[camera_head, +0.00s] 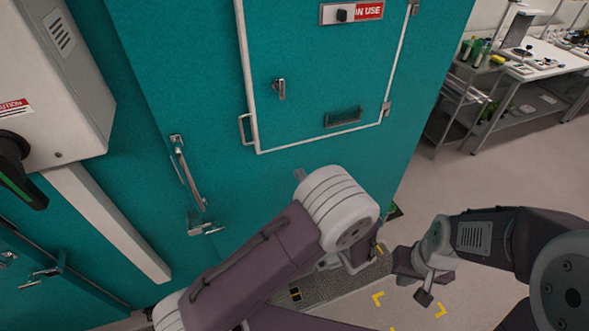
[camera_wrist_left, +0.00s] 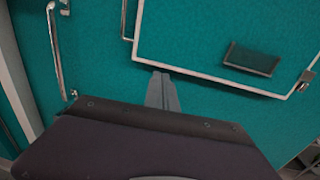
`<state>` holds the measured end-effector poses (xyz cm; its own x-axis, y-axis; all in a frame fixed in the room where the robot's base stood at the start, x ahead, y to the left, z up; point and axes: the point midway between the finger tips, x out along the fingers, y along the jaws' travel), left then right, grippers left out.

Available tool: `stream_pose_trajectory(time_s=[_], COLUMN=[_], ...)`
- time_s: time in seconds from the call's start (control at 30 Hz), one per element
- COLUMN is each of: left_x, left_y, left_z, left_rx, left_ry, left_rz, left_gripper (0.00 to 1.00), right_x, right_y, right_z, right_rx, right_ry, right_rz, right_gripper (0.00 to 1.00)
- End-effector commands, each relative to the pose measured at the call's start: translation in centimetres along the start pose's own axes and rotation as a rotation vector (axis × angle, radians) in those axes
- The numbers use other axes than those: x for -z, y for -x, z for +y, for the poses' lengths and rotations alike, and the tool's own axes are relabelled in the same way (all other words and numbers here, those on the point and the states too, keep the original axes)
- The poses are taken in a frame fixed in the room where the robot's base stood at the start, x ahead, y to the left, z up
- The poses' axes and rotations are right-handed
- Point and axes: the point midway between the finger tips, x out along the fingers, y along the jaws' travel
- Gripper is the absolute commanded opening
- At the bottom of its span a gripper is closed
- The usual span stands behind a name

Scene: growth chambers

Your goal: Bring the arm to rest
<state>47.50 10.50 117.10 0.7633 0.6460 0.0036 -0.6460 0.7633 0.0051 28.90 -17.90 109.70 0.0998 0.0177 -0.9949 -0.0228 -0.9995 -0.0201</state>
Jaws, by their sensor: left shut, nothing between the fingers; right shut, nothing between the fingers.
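My left arm (camera_head: 255,255) comes in from the bottom left and is bent at a white joint in front of the teal chamber wall. My left gripper (camera_head: 300,174) is mostly hidden behind that joint; only a small grey tip shows. In the left wrist view its fingers (camera_wrist_left: 162,92) are together, empty, and point towards the teal wall below the small framed door. My right arm (camera_head: 490,235) comes in from the right, folded low over the floor. My right gripper (camera_head: 424,297) points down, shut and empty.
The teal chamber (camera_head: 310,80) has a framed door with a latch (camera_head: 279,88) and an "IN USE" sign (camera_head: 368,11). A workbench (camera_head: 545,60) stands far right. Yellow marks (camera_head: 378,299) lie on the floor.

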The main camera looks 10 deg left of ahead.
Motion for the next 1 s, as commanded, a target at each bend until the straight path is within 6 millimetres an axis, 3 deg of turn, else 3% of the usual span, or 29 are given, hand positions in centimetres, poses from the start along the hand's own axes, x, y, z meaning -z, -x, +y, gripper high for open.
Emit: stream_pose_trajectory(time_s=[0.1, 0.27, 0.47, 0.57, 0.67, 0.73, 0.8, 0.87, 0.9, 0.97, 1.0], left_x=[0.1, -0.1, -0.1, -0.1, -2.5, -3.8, -3.0, -1.2, 0.6, 3.7, 6.0], left_y=[1.4, 1.9, 1.8, 0.2, -4.2, -6.5, -6.8, -5.5, -3.8, -0.2, 2.7], left_z=[0.1, 0.2, 0.2, 1.4, 5.5, 11.4, 18.1, 23.3, 26.2, 29.3, 30.0], left_rx=[0.002, 0.0, -0.001, -0.052, -0.205, -0.391, -0.605, -0.797, -0.93, -1.136, -1.275], left_ry=[0.0, 0.0, 0.0, 0.014, 0.111, 0.18, 0.27, 0.382, 0.48, 0.671, 0.832], left_rz=[0.0, 0.0, 0.0, 0.0, -0.01, 0.011, 0.089, 0.184, 0.257, 0.376, 0.457], left_gripper=[0.0, 0.0, 0.0, 0.0, 0.0, 0.0, 0.0, 0.0, 0.0, 0.0, 0.0], right_x=[-0.1, -0.1, -0.1, -0.1, -0.2, -0.3, -0.3, -0.4, -0.4, -0.5, -0.5], right_y=[-0.6, -0.6, -0.5, -1.0, -2.0, -2.6, -3.2, -3.7, -4.0, -4.5, -4.8], right_z=[0.0, 0.0, 0.0, 0.0, 0.0, 0.1, 0.1, 0.1, 0.1, 0.1, 0.1], right_rx=[0.0, 0.0, 0.0, 0.0, 0.0, 0.0, 0.0, 0.0, 0.0, 0.0, 0.0], right_ry=[0.0, 0.0, 0.0, 0.0, 0.0, 0.0, 0.0, 0.0, 0.0, 0.0, 0.0], right_rz=[0.0, 0.0, 0.0, 0.001, 0.0, 0.0, 0.0, 0.0, 0.0, 0.0, 0.0], right_gripper=[0.0, 0.0, 0.0, 0.0, 0.0, 0.0, 0.0, 0.0, 0.0, 0.0, 0.0])
